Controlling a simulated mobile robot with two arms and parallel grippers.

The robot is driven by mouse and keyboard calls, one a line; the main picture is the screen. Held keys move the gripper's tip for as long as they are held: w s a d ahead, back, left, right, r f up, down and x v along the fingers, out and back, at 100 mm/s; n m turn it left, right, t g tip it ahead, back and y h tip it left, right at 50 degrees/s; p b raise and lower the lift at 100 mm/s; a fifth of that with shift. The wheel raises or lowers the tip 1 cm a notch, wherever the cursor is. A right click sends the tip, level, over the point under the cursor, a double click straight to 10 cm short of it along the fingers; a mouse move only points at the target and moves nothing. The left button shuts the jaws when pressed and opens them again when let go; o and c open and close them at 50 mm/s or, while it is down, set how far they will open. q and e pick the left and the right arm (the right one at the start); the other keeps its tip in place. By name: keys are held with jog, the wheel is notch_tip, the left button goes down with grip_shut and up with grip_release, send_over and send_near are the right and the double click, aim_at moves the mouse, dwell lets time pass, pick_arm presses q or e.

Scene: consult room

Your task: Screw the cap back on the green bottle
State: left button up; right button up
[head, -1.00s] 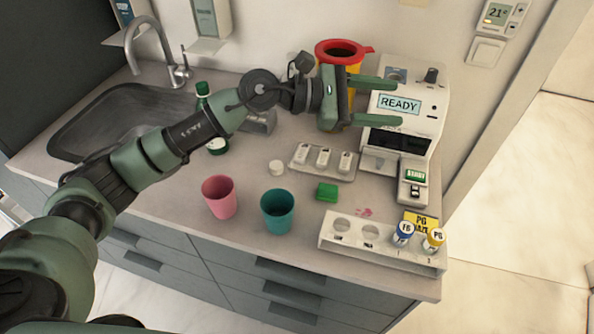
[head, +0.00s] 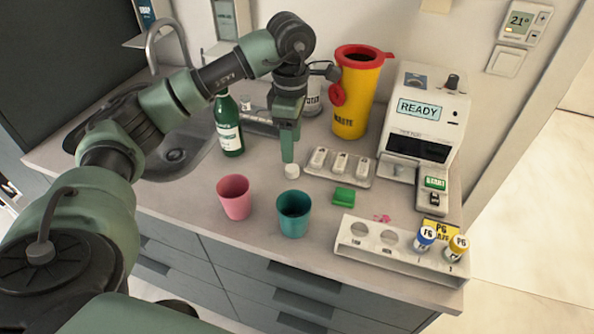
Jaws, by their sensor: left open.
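The green bottle (head: 229,128) stands upright on the counter beside the sink, with a white label. My left arm crosses in front of its top, so its mouth is hidden. A small white round cap (head: 292,171) lies on the counter to the right of the bottle. My left gripper (head: 288,158) points down just above and behind the cap in the picture. It is open, seen edge-on, so its fingers overlap; I cannot tell whether they touch the cap. My right gripper is out of view.
A pink cup (head: 234,198) and a teal cup (head: 293,214) stand in front. A green block (head: 343,196), a tray of white pieces (head: 338,168) and a tube rack (head: 395,255) lie right. A yellow waste bin (head: 357,95) and the READY machine (head: 425,125) stand behind.

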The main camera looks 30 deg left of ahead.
aim_at(292, 168)
pick_arm(q)
jog(key=shift+f, duration=1.35)
jog(key=shift+p, duration=0.3)
jog(key=shift+f, duration=0.3)
jog(key=f, duration=0.1)
jog(key=f+p, duration=0.2)
jog(key=shift+w+a+f, duration=0.25)
jog(key=shift+f, duration=0.55)
grip_shut()
